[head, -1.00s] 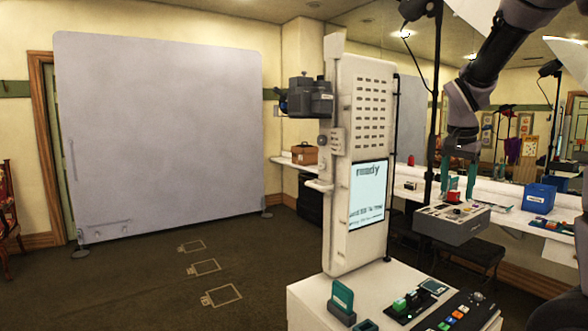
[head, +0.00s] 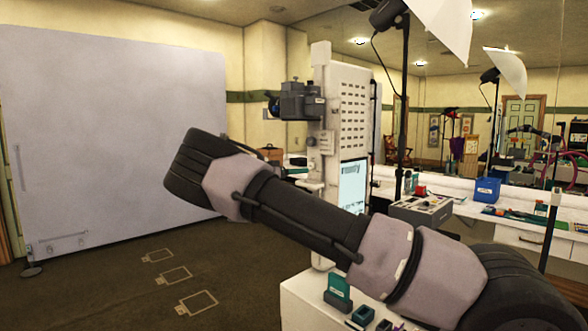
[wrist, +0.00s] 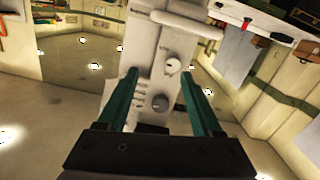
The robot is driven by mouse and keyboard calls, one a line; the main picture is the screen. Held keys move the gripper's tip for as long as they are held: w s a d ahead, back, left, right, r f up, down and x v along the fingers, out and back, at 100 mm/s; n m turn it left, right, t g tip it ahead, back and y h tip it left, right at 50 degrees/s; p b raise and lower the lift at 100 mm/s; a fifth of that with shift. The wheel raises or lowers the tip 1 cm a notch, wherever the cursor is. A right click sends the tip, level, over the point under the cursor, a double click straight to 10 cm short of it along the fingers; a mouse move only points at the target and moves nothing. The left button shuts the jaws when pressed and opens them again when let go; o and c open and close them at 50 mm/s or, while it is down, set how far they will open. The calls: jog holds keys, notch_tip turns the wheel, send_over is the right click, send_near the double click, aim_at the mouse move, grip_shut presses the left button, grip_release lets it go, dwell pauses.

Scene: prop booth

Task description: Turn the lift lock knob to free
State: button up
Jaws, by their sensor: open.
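The white booth column (head: 347,105) stands in the middle of the head view, its lower part partly hidden by my arm. In the wrist view the column (wrist: 152,45) lies ahead and carries a pale round knob (wrist: 172,66) and a dark grey round knob (wrist: 160,103). I cannot read their labels or tell which is the lift lock knob, nor its setting. My gripper (wrist: 157,74) is open and empty, with teal fingers either side of the column face in the picture. It touches neither knob that I can see. The gripper is hidden in the head view.
A dark camera (head: 296,102) sticks out from the column's left side. A large grey backdrop panel (head: 110,120) stands at left. A grey control box (head: 422,209) and blue bin (head: 486,190) are on the right counter.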

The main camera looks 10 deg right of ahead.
aim_at(310, 166)
jog(key=shift+t, duration=0.6)
jog(key=w+d, duration=0.1)
jog(key=w, duration=0.1)
jog(key=w+d, duration=0.4)
jog(key=w, duration=0.1)
jog(key=shift+r, duration=0.2)
jog(key=shift+s, duration=0.1)
grip_shut()
